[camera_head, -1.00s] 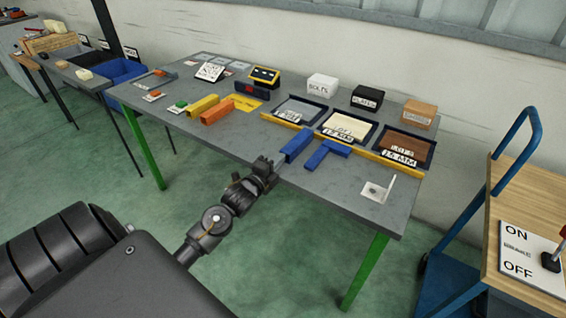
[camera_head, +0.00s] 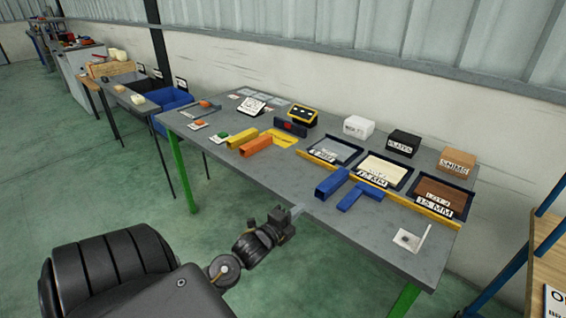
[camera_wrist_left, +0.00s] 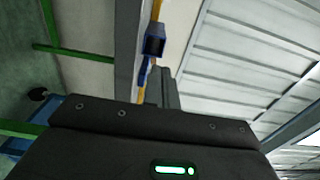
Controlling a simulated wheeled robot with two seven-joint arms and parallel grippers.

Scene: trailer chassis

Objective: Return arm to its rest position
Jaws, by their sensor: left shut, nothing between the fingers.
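My left gripper (camera_head: 294,213) is shut and empty in the head view. It hangs just off the near edge of the grey table (camera_head: 378,238), in front of the blue blocks. My left arm comes in from the lower left. In the left wrist view the dark gripper body (camera_wrist_left: 160,130) fills the lower half, and the fingers show narrowly above it. My right gripper is in neither view.
The table has green legs (camera_head: 184,172), blue blocks (camera_head: 335,181), a yellow block (camera_head: 243,137), an orange block (camera_head: 256,147) and labelled trays (camera_head: 384,170). A wooden-topped cart (camera_head: 550,265) stands at the right. Green floor at the left is clear.

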